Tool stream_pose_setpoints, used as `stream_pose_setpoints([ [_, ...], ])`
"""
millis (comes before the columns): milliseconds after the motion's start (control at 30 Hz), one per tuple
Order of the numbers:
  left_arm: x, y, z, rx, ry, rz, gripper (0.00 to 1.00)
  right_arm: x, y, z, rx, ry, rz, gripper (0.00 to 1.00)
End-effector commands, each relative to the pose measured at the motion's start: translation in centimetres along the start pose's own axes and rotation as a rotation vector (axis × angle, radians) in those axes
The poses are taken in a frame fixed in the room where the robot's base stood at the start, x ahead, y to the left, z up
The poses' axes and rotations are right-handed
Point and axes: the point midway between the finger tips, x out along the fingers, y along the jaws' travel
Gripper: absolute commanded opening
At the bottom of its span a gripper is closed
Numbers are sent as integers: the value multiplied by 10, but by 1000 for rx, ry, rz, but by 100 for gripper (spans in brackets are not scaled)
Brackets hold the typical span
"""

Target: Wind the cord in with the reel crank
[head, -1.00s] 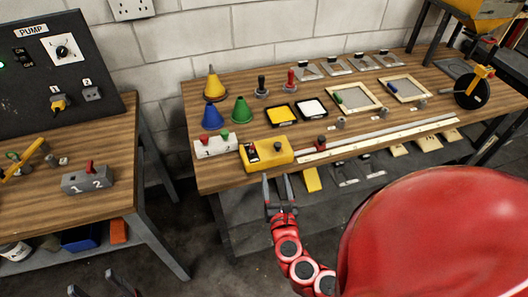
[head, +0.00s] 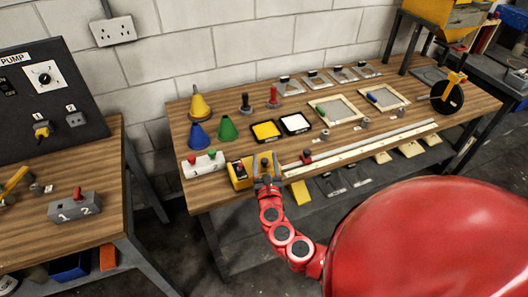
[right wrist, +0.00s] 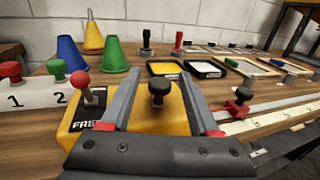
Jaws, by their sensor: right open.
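The yellow reel box (head: 238,182) sits near the front left edge of the long bench. In the right wrist view the box (right wrist: 150,118) carries a black-knobbed crank (right wrist: 159,93) on top. A lever with a red ball (right wrist: 81,85) stands at its left end, by a partly hidden label. My right gripper (head: 265,178) is open at the box's front side. In the right wrist view its two fingers (right wrist: 160,80) lie left and right of the black knob, with gaps on both sides. I cannot make out the cord. My left gripper is out of view.
A white block (head: 203,165) with red and green knobs stands left of the box.

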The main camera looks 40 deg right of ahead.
Motion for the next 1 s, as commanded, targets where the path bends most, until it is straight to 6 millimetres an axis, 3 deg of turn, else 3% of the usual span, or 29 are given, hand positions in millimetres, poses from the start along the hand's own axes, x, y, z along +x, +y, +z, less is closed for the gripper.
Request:
stream_pose_setpoints([
  [233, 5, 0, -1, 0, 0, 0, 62, 26, -1, 0, 0, 0, -1, 62],
  [600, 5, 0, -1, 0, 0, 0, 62, 30, 0, 0, 0, 1, 2, 62],
  [933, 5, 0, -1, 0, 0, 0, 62, 30, 0, 0, 0, 1, 1, 2],
  [1000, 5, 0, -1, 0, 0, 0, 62, 30, 0, 0, 0, 1, 1, 0],
])
